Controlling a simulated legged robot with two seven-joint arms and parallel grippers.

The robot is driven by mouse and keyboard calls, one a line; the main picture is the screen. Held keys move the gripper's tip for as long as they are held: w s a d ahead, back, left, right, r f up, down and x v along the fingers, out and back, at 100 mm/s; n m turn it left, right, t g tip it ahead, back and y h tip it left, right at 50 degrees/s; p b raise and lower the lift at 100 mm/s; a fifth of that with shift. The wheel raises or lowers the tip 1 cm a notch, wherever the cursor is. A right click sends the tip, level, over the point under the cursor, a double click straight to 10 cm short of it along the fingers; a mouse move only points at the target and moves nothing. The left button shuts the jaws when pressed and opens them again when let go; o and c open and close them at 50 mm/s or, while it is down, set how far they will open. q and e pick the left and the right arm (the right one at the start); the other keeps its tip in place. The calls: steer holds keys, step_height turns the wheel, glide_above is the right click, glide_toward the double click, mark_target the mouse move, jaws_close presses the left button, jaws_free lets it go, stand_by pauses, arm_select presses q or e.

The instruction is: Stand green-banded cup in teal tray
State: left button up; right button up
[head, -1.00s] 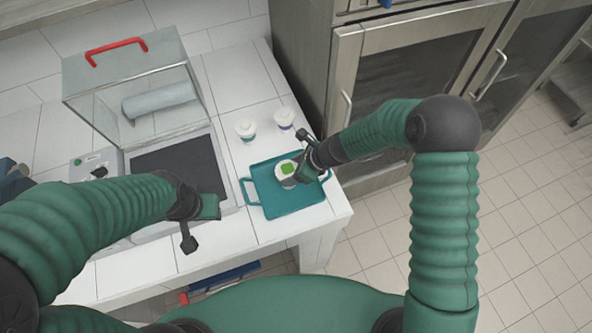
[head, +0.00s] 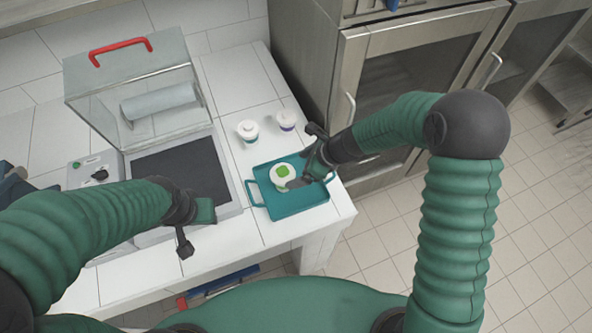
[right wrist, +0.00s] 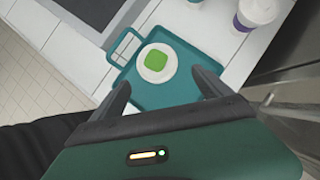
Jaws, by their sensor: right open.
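A white cup with a green square on its lid (head: 284,173) stands upright in the teal tray (head: 302,205).
Two more lidded white cups stand behind the tray: one with a teal band (head: 248,132) and one with a purple band (head: 287,120). A clear-lidded machine (head: 150,95) with a red handle is on the left. Cabinets (head: 400,75) stand at the right.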

steer(key=s+d+r, duration=0.2)
steer(key=d+r, duration=0.3)
steer(key=d, duration=0.1)
steer(key=s+d+r+n+h, duration=0.2)
steer(key=s+d+n+h, duration=0.15)
steer(key=s+n, duration=0.6)
steer(key=s+d+r+n+h, duration=0.1)
steer(key=s+d+n+h, duration=0.35)
steer(key=n, duration=0.85)
arm_select(q)
steer(key=shift+s+d+f+b, duration=0.1)
steer(key=shift+d+f+b, duration=0.3)
steer(key=shift+f+b, duration=0.4)
steer(key=shift+d+f+b, duration=0.4)
steer(key=shift+f+b, duration=0.25)
steer(key=shift+b, duration=0.15)
arm_select(e)
steer(key=shift+s+d+f+y, duration=0.2)
steer(key=shift+d+f+y, duration=0.4)
steer(key=shift+f, duration=0.3)
steer(key=shift+s+d+f+y, duration=0.15)
steer(key=shift+d+f+y, duration=0.25)
steer(key=shift+d+f, duration=0.4)
